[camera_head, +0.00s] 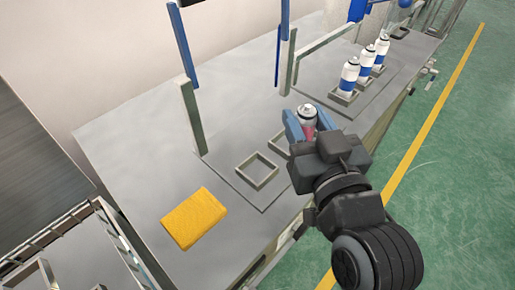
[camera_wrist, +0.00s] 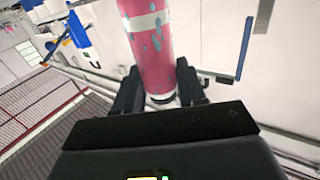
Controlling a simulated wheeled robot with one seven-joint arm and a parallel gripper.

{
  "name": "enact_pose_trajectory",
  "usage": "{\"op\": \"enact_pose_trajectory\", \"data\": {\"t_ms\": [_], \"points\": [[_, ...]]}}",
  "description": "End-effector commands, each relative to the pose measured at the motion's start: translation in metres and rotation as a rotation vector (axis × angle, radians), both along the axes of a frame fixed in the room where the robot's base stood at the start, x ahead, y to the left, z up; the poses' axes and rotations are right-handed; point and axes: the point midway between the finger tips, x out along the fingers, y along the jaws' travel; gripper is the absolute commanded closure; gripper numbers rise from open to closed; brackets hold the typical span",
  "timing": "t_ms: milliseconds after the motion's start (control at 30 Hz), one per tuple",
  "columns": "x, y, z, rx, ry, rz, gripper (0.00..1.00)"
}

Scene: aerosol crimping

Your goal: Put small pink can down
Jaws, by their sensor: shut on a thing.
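The small pink can (camera_wrist: 152,52) is between the fingers of my gripper (camera_wrist: 157,85), which is shut on it. In the wrist view it is pink with a pale band and bluish marks, and its upper end is cut off by the frame. In the head view the can (camera_head: 308,114) shows its silver top and a strip of pink; my gripper (camera_head: 306,126) hides the rest. The can is over the front part of the grey workbench. I cannot tell whether its base touches anything.
An empty square holder (camera_head: 257,171) is left of my gripper, and another (camera_head: 279,144) is partly hidden beside it. Several white and blue cans (camera_head: 365,66) stand in holders at the back right. A yellow cloth (camera_head: 194,217) lies on the workbench (camera_head: 130,150). A grey post (camera_head: 192,115) rises behind.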

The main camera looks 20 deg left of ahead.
Motion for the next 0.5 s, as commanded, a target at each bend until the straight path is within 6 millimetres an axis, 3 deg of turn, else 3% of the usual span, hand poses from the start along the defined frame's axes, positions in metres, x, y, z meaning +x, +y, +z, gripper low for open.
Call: {"op": "enact_pose_trajectory", "data": {"t_ms": [300, 500], "points": [[-0.004, 0.064, -0.038, -0.002, -0.003, 0.003, 0.91], [-0.004, 0.079, -0.047, 0.0, -0.002, 0.0, 0.91]]}}
